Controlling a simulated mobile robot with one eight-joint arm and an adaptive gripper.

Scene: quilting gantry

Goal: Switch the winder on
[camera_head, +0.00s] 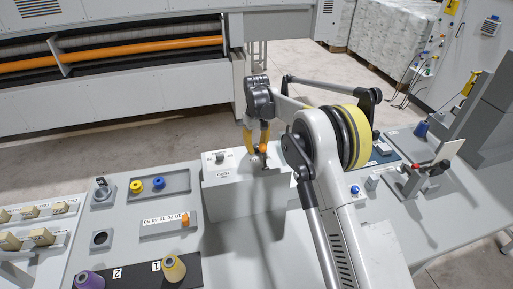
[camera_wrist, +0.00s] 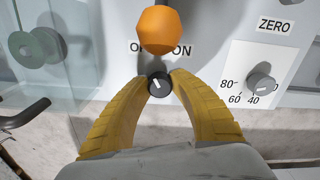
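The winder's switch is a small dark round knob (camera_wrist: 158,86) with a white pointer mark. It sits below a label partly hidden by an orange faceted knob; "O" and "ON" can be read. The pointer leans up and left, toward the "O" side. In the wrist view, my gripper (camera_wrist: 160,79) has its yellow fingertips on both sides of the dark knob, seemingly touching it. In the head view, my gripper (camera_head: 257,152) is over the right part of a light grey control box (camera_head: 226,203), and my arm hides part of that area.
An orange faceted knob (camera_wrist: 164,30) stands just above the switch. On the bench are a tray with yellow and blue pieces (camera_head: 160,184), cones (camera_head: 173,268) at the front and a clamp stand (camera_head: 412,180) at the right.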

